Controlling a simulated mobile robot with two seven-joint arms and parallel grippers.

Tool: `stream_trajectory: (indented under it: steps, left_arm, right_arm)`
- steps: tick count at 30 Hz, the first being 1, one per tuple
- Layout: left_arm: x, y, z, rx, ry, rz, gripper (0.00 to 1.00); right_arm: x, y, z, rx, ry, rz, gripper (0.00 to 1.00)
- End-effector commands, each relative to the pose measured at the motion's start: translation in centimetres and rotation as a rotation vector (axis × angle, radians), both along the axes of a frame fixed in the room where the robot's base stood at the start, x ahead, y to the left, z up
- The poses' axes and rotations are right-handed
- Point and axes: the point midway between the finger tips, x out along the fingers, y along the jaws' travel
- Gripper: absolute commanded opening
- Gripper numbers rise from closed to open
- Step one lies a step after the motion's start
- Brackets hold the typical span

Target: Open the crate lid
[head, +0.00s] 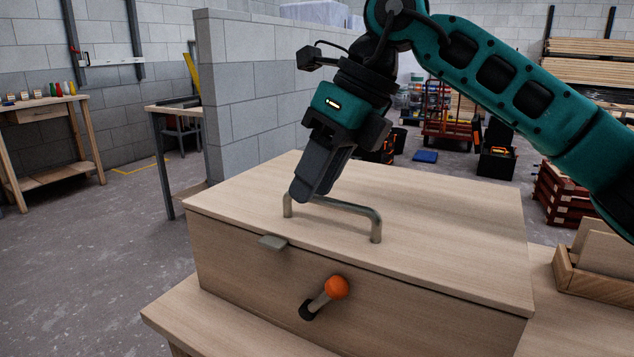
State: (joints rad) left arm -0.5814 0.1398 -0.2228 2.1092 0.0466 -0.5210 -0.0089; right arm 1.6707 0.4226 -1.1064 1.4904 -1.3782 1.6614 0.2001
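The wooden crate (240,262) stands on a wooden bench, and its pale lid (450,215) lies flat on top. A grey metal bar handle (352,208) is fixed on the lid. My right gripper (306,196) points down at the left end of this handle, its dark fingers overlapping part of the bar. I cannot tell whether the fingers are closed around it. A lever with an orange knob (336,288) sits on the crate's front, tilted up to the right. A small grey tab (273,242) sticks out at the lid's front edge. My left gripper is not in view.
A small wooden tray (575,275) stands on the bench right of the crate. A grey block wall (260,90) rises behind it. A workbench (45,105) stands at the far left. Red crates (560,200) are stacked behind on the right.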

Motion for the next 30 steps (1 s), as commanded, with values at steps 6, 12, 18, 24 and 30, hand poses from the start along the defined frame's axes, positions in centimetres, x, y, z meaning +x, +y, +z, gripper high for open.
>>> stream_trajectory:
  steps: [6,12,18,24,30]
  left_arm:
    - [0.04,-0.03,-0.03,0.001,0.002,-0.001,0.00]
    - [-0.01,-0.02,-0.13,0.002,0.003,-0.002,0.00]
    - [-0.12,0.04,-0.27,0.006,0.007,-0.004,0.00]
    - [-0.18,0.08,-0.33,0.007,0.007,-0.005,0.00]
    - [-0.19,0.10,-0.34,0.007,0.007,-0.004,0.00]
  right_arm:
    - [0.00,0.09,-0.19,0.000,0.000,0.000,0.38]
    - [0.01,0.08,-0.18,-0.001,0.001,0.000,0.27]
    - [0.01,0.06,-0.17,-0.001,0.001,0.000,0.07]
    - [0.00,0.06,-0.16,0.000,0.001,0.001,0.00]
    - [0.00,0.05,-0.15,0.000,0.001,0.001,0.00]
